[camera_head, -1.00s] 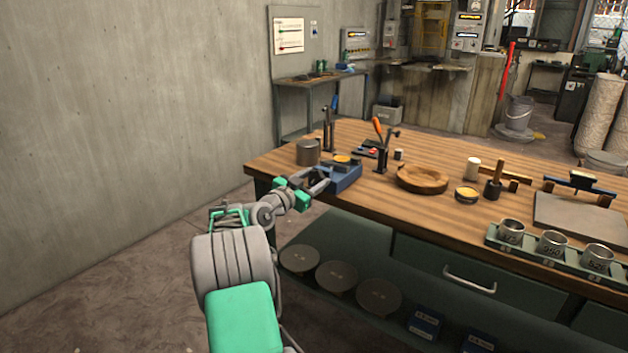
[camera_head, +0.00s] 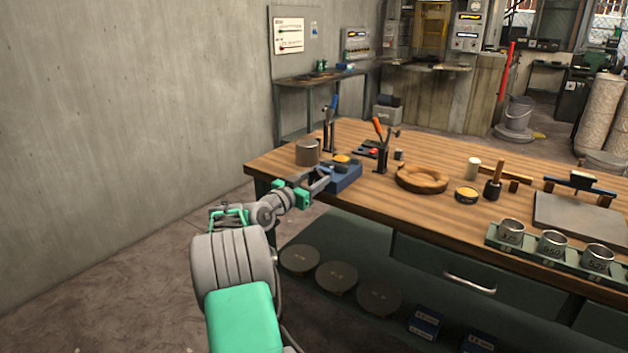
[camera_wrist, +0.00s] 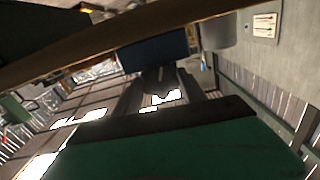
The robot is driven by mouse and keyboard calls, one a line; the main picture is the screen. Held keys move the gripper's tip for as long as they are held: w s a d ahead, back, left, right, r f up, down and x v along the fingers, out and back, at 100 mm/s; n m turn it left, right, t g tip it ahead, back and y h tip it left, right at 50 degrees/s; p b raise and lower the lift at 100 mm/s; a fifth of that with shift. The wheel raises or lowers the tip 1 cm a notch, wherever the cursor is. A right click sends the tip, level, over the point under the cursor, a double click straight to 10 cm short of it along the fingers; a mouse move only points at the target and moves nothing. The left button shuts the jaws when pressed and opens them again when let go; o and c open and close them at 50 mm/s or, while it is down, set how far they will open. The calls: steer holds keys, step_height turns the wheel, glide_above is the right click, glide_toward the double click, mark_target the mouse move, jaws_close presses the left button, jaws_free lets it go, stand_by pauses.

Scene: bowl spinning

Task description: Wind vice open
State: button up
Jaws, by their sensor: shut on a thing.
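The blue vice (camera_head: 341,178) sits at the front left corner of the wooden workbench (camera_head: 440,232). A yellow round piece (camera_head: 342,159) shows at its top. My gripper (camera_head: 321,182) is at the vice's near left end. In the wrist view the vice's blue body (camera_wrist: 155,52) lies just beyond my fingers. My gripper there (camera_wrist: 160,88) is shut on a dark part, the vice handle (camera_wrist: 158,77), between the two fingers. The handle's full shape and the jaw gap are hidden or too small to tell.
A grey cylinder (camera_head: 307,152) stands close behind the vice at left. An upright tool with a blue handle (camera_head: 331,125) and an orange-handled one (camera_head: 380,145) stand behind it. A wooden ring (camera_head: 422,179) lies to the right. Floor left of the bench is clear.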

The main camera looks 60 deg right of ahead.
steer(key=n+p, duration=0.1)
steer(key=n, duration=0.4)
steer(key=shift+r+n, duration=0.1)
steer(key=shift+n, duration=0.2)
steer(key=n+p, duration=0.2)
steer(key=n, duration=0.2)
steer(key=n+p, duration=0.3)
steer(key=n, duration=0.2)
steer(key=shift+n+p, duration=0.3)
steer(key=shift+n, duration=0.1)
steer(key=n+p, duration=0.3)
steer(key=n, duration=0.2)
steer(key=shift+w+n, duration=0.1)
steer(key=shift+n, duration=0.2)
steer(key=n+p, duration=0.3)
steer(key=n, duration=0.1)
steer(key=n+p, duration=0.3)
steer(key=n, duration=0.3)
steer(key=n+p, duration=0.2)
steer(key=n, duration=0.3)
steer(key=shift+f+n+p, duration=0.15)
steer(key=shift+n+p, duration=0.3)
steer(key=shift+n, duration=0.6)
steer(key=shift+f+n+p, duration=0.1)
steer(key=shift+n+p, duration=0.35)
steer(key=shift+n, duration=0.6)
